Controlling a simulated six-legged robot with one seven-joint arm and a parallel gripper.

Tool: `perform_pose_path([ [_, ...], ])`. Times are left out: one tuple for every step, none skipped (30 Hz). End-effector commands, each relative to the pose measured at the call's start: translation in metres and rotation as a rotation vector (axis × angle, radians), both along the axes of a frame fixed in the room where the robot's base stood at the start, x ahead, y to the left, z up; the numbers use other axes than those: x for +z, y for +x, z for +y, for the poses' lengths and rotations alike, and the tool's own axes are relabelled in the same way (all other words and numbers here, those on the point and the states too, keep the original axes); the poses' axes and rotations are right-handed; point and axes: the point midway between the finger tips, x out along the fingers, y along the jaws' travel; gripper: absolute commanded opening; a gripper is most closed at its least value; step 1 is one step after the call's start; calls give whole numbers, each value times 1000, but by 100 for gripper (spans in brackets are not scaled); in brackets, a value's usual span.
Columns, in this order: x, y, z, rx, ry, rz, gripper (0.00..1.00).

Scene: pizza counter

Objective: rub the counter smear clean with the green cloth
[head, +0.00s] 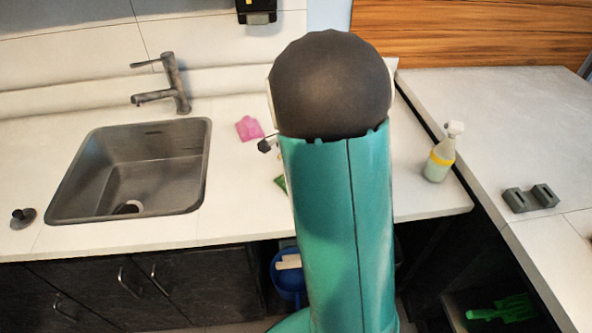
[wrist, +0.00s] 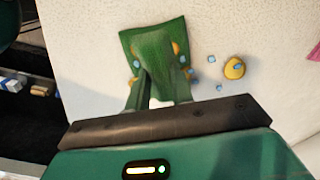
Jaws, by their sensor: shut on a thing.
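The green cloth (wrist: 153,42) is pinched in my gripper (wrist: 161,88) and spreads ahead of its fingers, over the pale counter in the wrist view. Yellow and blue bits show on the counter at the cloth's edges. A larger yellow blob (wrist: 234,68) with several small blue bits lies to the right of the cloth. I cannot tell whether these bits are the smear, or how hard the cloth presses on the counter. In the head view my arm hides the gripper and most of this spot; only a sliver of green (head: 281,183) shows at the arm's left side.
A pink cloth (head: 249,128) lies left of my arm, beside the sink (head: 135,170) and tap (head: 172,85). A spray bottle (head: 441,155) stands to the right. A grey block (head: 531,198) sits on the right counter. A blue bucket (head: 286,277) is below the front edge.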

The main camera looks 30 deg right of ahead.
Motion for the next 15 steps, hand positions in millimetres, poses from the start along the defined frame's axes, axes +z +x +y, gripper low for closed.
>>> perform_pose_path([
  [0, 0, 0, 0, 0, 0, 0],
  [1, 0, 0, 0, 0, -1, 0],
  [3, 0, 0, 0, -1, -1, 0],
  [5, 0, 0, 1, -1, -1, 0],
  [7, 1, 0, 1, -1, -2, 0],
  [10, 1, 0, 1, -2, -3, 0],
  [12, 1, 0, 1, -2, -3, 0],
  [15, 1, 0, 1, -2, -3, 0],
  [17, 0, 0, 2, -1, -2, 0],
  [19, 0, 0, 2, -1, -2, 0],
  [21, 0, 0, 2, -1, -2, 0],
  [24, 0, 0, 2, -1, -2, 0],
  [26, 0, 0, 2, -1, -2, 0],
  [28, 0, 0, 1, -1, -2, 0],
  [31, 0, 0, 1, 0, -2, 0],
])
